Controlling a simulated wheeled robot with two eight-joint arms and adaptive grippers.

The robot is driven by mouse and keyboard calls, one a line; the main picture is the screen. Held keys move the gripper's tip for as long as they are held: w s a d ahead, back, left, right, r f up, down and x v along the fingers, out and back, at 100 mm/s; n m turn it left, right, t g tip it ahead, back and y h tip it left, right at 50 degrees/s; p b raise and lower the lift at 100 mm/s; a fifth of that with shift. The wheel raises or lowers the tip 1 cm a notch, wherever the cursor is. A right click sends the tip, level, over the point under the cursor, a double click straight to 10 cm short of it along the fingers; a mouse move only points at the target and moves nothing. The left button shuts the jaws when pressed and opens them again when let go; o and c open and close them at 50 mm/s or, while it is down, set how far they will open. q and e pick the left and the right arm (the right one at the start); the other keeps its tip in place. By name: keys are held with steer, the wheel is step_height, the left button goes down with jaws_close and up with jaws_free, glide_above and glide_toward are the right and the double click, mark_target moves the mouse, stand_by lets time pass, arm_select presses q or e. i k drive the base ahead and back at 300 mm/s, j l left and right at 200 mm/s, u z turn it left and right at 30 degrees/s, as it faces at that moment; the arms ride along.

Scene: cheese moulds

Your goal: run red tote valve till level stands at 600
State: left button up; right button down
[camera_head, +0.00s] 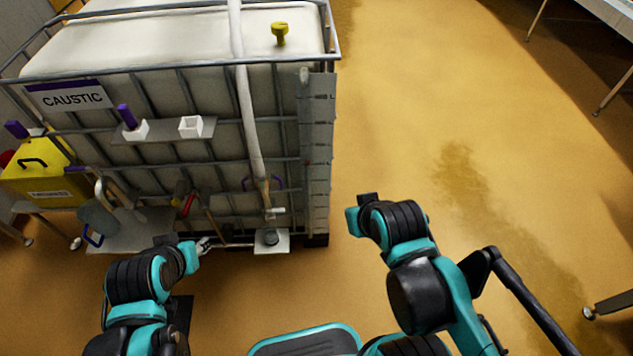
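A large white caged tote (180,40) stands at the upper left, with a purple-edged CAUSTIC label (70,97). No red tote shows clearly. A grey scale strip (318,140) runs down the tote's right front corner; most marks are too small to read, and I cannot make out a liquid level. A small red-handled item (188,204) is at the tote's lower front. My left gripper (203,246) is low in front of the tote, near a thin metal rod; whether it touches it is unclear. My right gripper (359,212) is right of the tote, over bare floor, apart from it.
A pale hose (245,100) hangs down the tote's front to a fitting (273,210) above a small plate (282,244). A yellow container (45,170) stands at the left. A shelf (165,130) carries white holders. The wet ochre floor (440,100) is open at the right; table legs stand at the edge.

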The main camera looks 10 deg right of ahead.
mark_target(190, 200)
steer(key=k+l+u, duration=0.1)
steer(key=u, duration=0.35)
steer(key=k+u, duration=0.15)
steer(key=u, duration=0.3)
